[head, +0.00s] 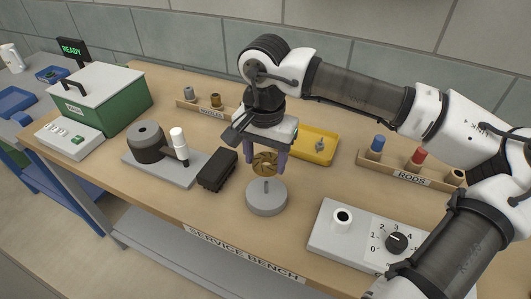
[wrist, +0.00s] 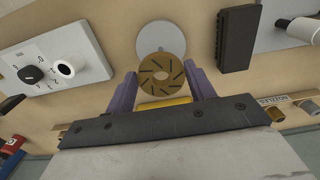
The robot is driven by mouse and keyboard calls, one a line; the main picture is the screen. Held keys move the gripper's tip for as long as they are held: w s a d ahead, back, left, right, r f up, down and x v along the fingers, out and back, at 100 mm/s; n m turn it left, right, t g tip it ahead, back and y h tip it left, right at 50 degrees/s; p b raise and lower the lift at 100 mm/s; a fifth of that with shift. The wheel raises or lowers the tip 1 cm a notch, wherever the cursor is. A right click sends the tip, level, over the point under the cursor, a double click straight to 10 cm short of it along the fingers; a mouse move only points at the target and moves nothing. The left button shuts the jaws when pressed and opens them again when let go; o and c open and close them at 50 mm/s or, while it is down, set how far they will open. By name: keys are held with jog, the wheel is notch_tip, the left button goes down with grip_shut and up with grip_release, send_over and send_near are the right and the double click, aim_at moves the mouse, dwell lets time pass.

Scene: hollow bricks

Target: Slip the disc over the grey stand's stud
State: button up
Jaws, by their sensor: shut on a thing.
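A brass-brown disc (head: 265,164) with dark slots and a centre hole is held between the purple fingers of my gripper (head: 266,160). In the wrist view the disc (wrist: 162,74) faces the camera, between the fingertips of my gripper (wrist: 164,82). The grey stand (head: 266,198) is a round base with a short upright stud, on the bench just below and in front of the disc. The disc is apart from the stud in the head view.
A black block (head: 218,170) lies left of the stand. A grey panel with a knob and white cup (head: 342,216) stands at right. A yellow tray (head: 318,146) is behind my gripper. A rod rack (head: 410,177) stands at back right. The bench front edge (head: 240,252) is near.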

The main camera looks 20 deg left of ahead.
jog(key=shift+f+b, duration=1.15)
jog(key=shift+f, duration=1.1)
jog(key=shift+f+b, duration=1.7)
jog(key=shift+b, duration=0.25)
jog(key=o, duration=1.2)
jog(key=shift+c, duration=0.2)
notch_tip(320, 180, up, 14)
jog(key=b, duration=0.1)
